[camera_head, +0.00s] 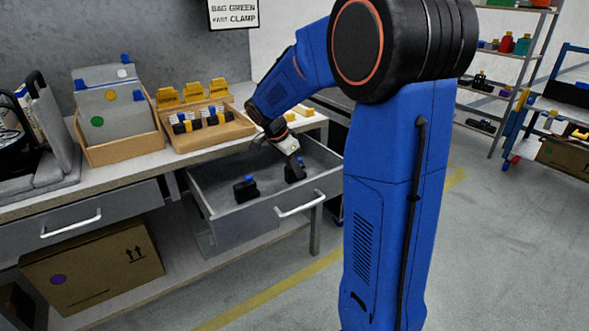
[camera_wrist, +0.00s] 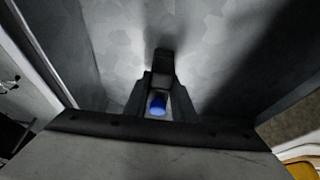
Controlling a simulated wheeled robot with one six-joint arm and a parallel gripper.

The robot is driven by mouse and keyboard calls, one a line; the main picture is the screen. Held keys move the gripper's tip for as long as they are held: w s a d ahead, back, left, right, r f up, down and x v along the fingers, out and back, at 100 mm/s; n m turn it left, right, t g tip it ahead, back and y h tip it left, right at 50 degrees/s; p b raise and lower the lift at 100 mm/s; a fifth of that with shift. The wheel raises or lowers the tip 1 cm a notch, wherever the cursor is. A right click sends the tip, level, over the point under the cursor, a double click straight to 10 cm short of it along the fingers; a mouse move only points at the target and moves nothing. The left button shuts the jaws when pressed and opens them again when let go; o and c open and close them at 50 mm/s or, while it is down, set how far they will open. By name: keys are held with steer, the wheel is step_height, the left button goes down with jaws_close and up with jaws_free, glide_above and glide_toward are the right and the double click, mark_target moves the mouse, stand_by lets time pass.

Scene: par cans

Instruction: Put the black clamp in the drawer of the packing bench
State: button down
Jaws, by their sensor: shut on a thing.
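My gripper (camera_head: 294,160) reaches down into the open drawer (camera_head: 228,228) of the packing bench (camera_head: 150,165). It is shut on a black clamp (camera_head: 295,173) near the drawer's right side. In the wrist view the clamp (camera_wrist: 163,62) shows between the fingers (camera_wrist: 160,98), with its blue knob towards the camera. Grey drawer floor lies beyond it; I cannot tell whether the clamp touches the floor. A second black clamp (camera_head: 245,190) with a blue knob stands in the drawer, to the left of the held one and apart from it.
On the bench top, a wooden tray (camera_head: 212,136) holds several clamps with blue and yellow knobs. A box of grey panels (camera_head: 120,150) stands left of it. A closed drawer (camera_head: 70,226) is at the left, above a cardboard box (camera_head: 95,268). Drawer floor around the clamps is clear.

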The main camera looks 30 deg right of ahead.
steer(key=c, duration=1.5)
jaws_free()
steer(key=shift+f, duration=0.1)
steer(key=v, duration=1.2)
steer(key=s+a+f+n+t+y, duration=0.1)
steer(key=s+a+f+n, duration=0.1)
steer(key=s+n, duration=0.4)
steer(key=s+a+f+n+t+y, duration=0.2)
steer(key=s+a+n, duration=0.3)
steer(key=s, duration=0.9)
steer(key=s+a+f+n+t+y, duration=0.1)
steer(key=s+a+f+n, duration=0.1)
steer(key=s+n, duration=0.4)
steer(key=shift+s+a+f+n+t+y, duration=0.1)
steer(key=shift+s+a, duration=0.2)
steer(key=shift+s, duration=0.45)
steer(key=shift+s+a+f+n+t+y, duration=0.1)
steer(key=shift+s+a, duration=0.15)
steer(key=shift+s, duration=0.45)
steer(key=shift+s+a+f+n+t+y, duration=0.1)
steer(key=shift+s+a, duration=0.2)
steer(key=shift+s, duration=0.45)
